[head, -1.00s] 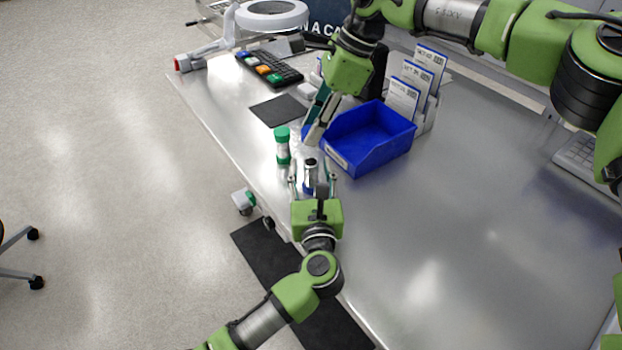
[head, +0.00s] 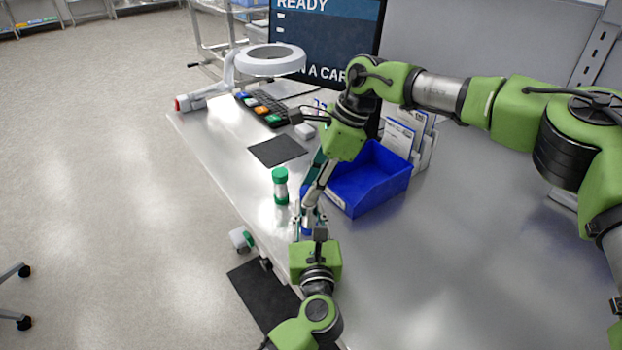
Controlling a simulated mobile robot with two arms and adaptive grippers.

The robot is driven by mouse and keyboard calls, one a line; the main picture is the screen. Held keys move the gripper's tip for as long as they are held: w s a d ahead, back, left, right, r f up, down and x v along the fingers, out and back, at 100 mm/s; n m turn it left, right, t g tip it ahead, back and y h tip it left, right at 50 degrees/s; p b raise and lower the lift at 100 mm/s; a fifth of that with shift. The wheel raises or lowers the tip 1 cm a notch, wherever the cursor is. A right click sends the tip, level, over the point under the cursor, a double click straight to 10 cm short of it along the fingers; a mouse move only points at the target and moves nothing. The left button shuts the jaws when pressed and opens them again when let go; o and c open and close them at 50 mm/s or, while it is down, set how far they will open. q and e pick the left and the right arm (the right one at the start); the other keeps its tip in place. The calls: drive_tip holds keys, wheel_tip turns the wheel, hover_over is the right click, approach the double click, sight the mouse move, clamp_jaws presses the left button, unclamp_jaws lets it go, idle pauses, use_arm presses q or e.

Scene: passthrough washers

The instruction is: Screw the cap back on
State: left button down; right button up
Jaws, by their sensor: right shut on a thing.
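A small silver container with a blue lower band (head: 306,222) stands near the table's front left edge, mostly hidden by my grippers. My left gripper (head: 308,224) comes from below with its fingers on either side of the container. Whether they press on it is not clear. My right gripper (head: 309,200) points down from above with its fingertips at the container's top. It is shut on what seems to be the cap, which the fingers hide. I cannot tell whether cap and container touch.
A green-capped bottle (head: 280,186) stands just left of the grippers. A blue bin (head: 372,182) is close on the right, with card holders (head: 405,130) behind it. A dark mat (head: 277,151), a keypad (head: 262,110) and a ring lamp (head: 270,60) lie farther back. The right table is clear.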

sight(308, 213)
idle(0.5)
drive_tip(key=shift+f, duration=0.9)
drive_tip(key=shift+f, duration=0.7)
drive_tip(key=shift+s+f, duration=0.1)
drive_tip(key=shift+f, duration=0.05)
drive_tip(key=shift+c, duration=0.5)
drive_tip(key=shift+f, duration=0.1)
drive_tip(key=shift+r, duration=0.4)
drive_tip(key=shift+r, duration=0.25)
idle(0.4)
drive_tip(key=shift+f, duration=0.7)
drive_tip(key=shift+c, duration=0.4)
